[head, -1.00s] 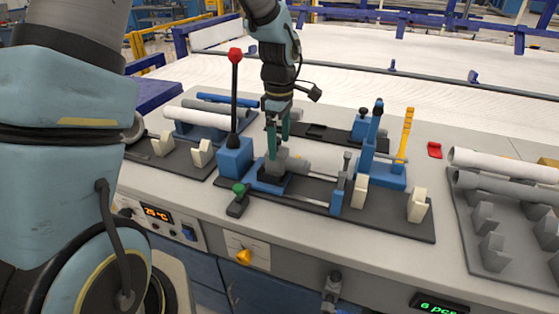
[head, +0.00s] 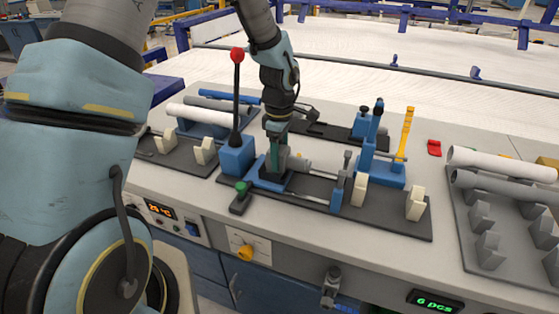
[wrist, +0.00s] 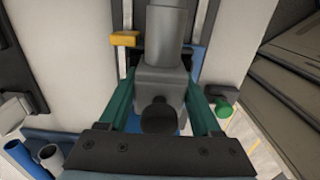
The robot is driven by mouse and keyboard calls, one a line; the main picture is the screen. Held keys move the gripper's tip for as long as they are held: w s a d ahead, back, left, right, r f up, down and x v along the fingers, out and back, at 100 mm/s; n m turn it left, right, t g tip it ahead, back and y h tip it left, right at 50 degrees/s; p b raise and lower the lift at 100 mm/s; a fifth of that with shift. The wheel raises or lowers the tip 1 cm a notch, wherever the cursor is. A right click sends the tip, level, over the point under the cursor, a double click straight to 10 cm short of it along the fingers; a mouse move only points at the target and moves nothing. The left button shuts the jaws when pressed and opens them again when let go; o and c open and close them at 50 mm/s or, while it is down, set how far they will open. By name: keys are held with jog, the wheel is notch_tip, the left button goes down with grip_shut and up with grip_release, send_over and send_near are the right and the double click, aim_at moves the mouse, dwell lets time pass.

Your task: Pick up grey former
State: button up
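The grey former (head: 297,163) is a block with a round cylinder on one side, in the blue-and-dark holder (head: 268,181) of the middle fixture. In the wrist view the former (wrist: 162,80) lies between my two green fingers, with its cylinder pointing away and a dark round knob facing me. My gripper (head: 277,157) is lowered over the block, one finger on each side. In the wrist view my gripper (wrist: 160,92) has its fingers right beside the block; whether they press on it I cannot tell. The former's lower part is hidden.
A black lever with a red knob (head: 237,54) stands close left of my gripper. A green knob (head: 242,188) is in front. Blue clamps (head: 376,155) and a yellow handle (head: 405,130) stand right. White and grey pipes (head: 500,165) lie at far right.

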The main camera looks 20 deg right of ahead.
grip_shut()
jog(key=shift+r, duration=0.15)
dwell(0.5)
